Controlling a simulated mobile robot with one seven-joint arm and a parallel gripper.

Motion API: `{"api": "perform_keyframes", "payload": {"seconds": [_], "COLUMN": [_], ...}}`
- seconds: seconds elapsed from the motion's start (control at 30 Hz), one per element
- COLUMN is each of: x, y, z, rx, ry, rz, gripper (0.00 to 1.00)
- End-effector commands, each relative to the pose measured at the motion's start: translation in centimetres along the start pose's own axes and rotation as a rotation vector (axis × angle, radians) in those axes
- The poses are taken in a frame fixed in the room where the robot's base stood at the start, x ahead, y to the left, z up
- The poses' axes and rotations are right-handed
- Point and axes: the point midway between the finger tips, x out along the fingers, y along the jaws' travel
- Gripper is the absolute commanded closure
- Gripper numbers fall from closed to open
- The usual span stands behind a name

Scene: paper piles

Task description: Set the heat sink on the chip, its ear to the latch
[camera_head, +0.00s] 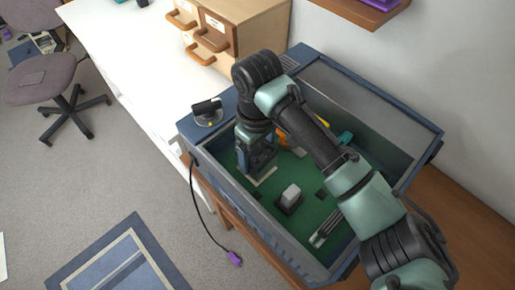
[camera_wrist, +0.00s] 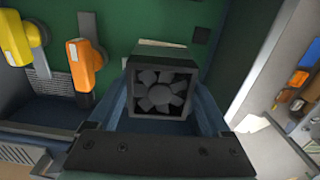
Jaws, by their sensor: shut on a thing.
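In the wrist view, a dark square block with a fan face, which looks like the heat sink (camera_wrist: 160,92), sits between the fingers of my gripper (camera_wrist: 160,112). The gripper is shut on it. In the head view my gripper (camera_head: 259,165) points down inside the blue case, over the left part of the green board (camera_head: 275,225); the heat sink is hard to make out there. A light grey block on a dark square base (camera_head: 290,197) stands on the board to the right of the gripper. I cannot tell which part is the chip or where the latch is.
The case (camera_head: 217,180) has raised walls around the board. An orange part (camera_wrist: 85,70) and a yellow part (camera_wrist: 18,42) lie beside the gripper in the wrist view. A black device (camera_head: 207,110) stands on the case's left corner. Wooden drawers (camera_head: 235,30) stand behind.

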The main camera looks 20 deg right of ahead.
Motion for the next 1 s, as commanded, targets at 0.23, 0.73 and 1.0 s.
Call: {"api": "perform_keyframes", "payload": {"seconds": [0.23,0.73,1.0], "x": [0.2,0.7,1.2], "y": [0.0,0.0,0.0], "z": [0.0,0.0,0.0], "rx": [-0.001,0.000,-0.001], "ry": [0.001,0.001,0.001], "rz": [0.001,0.000,-0.001], "gripper": [0.88,0.88,0.88]}}
